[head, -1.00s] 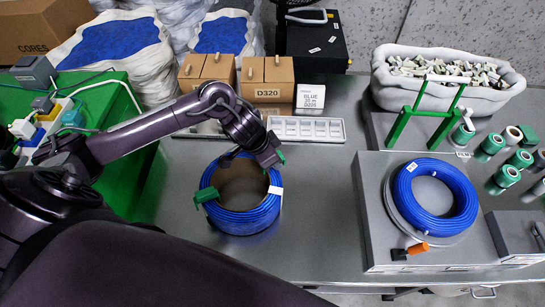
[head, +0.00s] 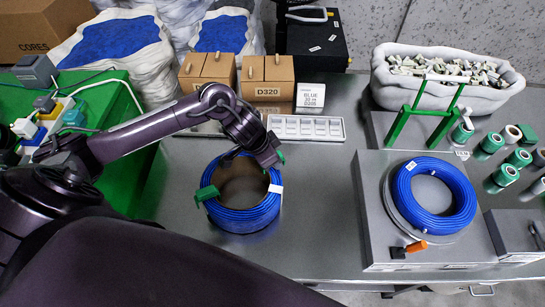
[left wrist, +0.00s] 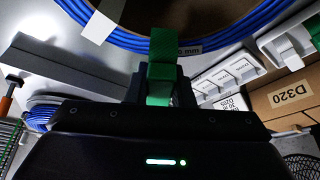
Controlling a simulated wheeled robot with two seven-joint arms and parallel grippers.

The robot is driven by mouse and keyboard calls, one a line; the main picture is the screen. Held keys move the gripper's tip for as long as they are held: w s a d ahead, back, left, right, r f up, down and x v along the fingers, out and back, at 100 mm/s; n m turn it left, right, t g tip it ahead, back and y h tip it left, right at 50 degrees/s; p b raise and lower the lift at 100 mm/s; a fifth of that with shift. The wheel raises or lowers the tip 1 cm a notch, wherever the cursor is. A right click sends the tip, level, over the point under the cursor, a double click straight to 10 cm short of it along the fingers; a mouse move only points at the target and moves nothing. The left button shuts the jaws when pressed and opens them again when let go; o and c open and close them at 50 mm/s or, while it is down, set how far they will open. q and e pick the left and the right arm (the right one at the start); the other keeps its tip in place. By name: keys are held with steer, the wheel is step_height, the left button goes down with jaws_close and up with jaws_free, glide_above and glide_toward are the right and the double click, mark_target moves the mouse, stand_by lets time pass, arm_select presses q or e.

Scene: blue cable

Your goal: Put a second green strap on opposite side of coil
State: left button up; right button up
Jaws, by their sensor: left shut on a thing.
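The blue cable coil (head: 243,219) stands on the metal table in the head view, left of centre. One green strap (head: 206,194) sits on its left side, and a white label (head: 275,189) is on its right side. My left gripper (head: 274,160) is at the coil's upper right rim, shut on a green strap (head: 281,156). In the left wrist view, this green strap (left wrist: 163,45) stands up between the fingers (left wrist: 160,88) and overlaps the blue windings (left wrist: 225,37). Whether it wraps fully around them is hidden. My right gripper is in neither view.
A second blue coil (head: 447,205) lies on a grey platform (head: 385,240) at right, near an orange-handled tool (head: 414,247). Green tape rolls (head: 506,174) stand farther right. A white compartment tray (head: 306,129) and cardboard boxes (head: 266,78) are behind the coil. The table front is clear.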

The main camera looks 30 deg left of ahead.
arm_select(q)
steer(key=shift+f, duration=0.25)
steer(key=shift+f+b, duration=0.3)
steer(key=shift+f, duration=0.1)
steer(key=shift+r, duration=0.1)
steer(key=shift+r+p, duration=0.5)
steer(key=shift+p, duration=0.4)
steer(key=shift+r, duration=0.1)
steer(key=shift+p, duration=0.5)
steer(key=shift+f, duration=0.2)
